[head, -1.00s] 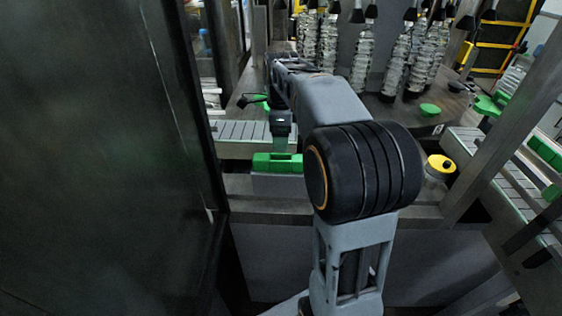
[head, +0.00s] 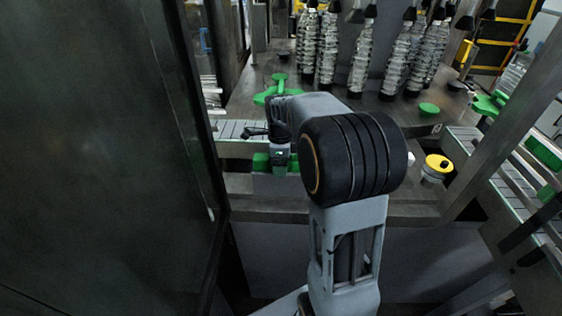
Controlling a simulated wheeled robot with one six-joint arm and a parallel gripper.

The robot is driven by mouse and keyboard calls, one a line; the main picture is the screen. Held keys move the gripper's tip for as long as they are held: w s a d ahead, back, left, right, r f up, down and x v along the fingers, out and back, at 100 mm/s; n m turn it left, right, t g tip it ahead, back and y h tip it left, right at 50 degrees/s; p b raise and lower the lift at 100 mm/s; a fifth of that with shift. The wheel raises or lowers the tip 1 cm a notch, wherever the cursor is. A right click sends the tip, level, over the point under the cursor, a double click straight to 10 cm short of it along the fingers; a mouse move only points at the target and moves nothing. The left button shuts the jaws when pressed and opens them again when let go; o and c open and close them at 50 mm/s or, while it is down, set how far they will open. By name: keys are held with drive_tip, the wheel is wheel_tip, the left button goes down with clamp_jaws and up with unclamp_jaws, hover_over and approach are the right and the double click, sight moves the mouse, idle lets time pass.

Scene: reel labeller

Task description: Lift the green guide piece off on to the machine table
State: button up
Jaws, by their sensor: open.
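The green guide piece (head: 261,162) is a low green block on a grey support at the front edge of the machine, left of centre. My gripper (head: 279,163) is open and points down at it, covering its middle. Green shows on both sides of the gripper. I cannot tell whether the fingers touch the piece or stand around it. The machine table (head: 330,104) is the dark flat surface behind the conveyor; my arm hides part of it.
A green star-shaped part (head: 279,79) lies on the table behind my arm. Several clear bottles (head: 362,62) hang at the back. A green cap-like disc (head: 429,109) and a yellow-topped container (head: 437,166) are to the right. A dark panel (head: 95,150) fills the left. Conveyors (head: 232,130) run alongside.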

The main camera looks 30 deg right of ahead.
drive_tip(key=c, duration=1.1)
drive_tip(key=shift+r, duration=0.15)
